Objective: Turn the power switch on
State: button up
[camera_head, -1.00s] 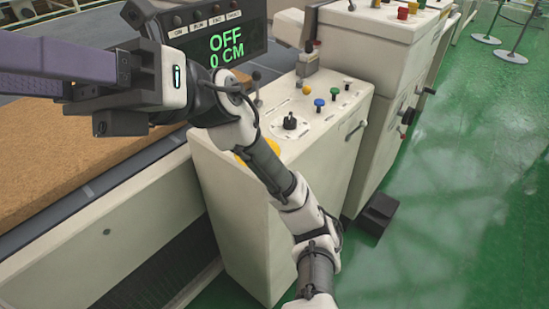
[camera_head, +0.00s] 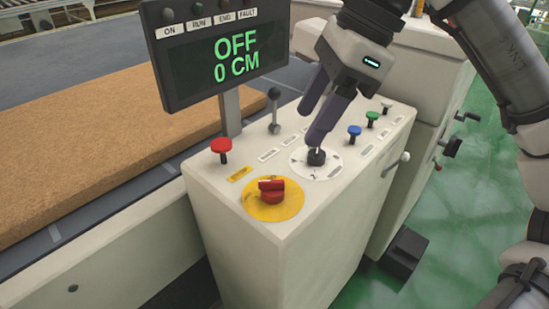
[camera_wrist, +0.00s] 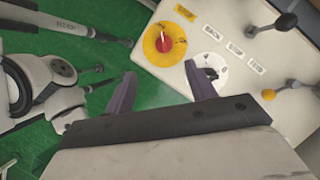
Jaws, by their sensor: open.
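A red rotary switch (camera_head: 271,190) sits on a round yellow plate (camera_head: 262,206) at the near corner of the white control panel. It also shows in the wrist view (camera_wrist: 165,43), beyond my fingertips. A black knob (camera_head: 316,157) on a white dial (camera_head: 302,166) is farther back on the panel. My gripper (camera_head: 310,126) is open and empty over the panel, its purple fingers pointing down near the black knob. In the wrist view (camera_wrist: 160,72) one finger is beside this knob (camera_wrist: 209,74); I cannot tell whether they touch. The display (camera_head: 226,52) reads OFF and 0 CM.
A brown mattress slab (camera_head: 90,150) lies left.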

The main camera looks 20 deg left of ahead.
aim_at(276, 181)
jog(key=x, duration=1.3)
jog(key=shift+w+f+b, duration=0.3)
jog(key=shift+w+f, duration=0.05)
jog(key=shift+f, duration=0.05)
jog(key=c, duration=0.9)
jog(key=shift+c, duration=0.2)
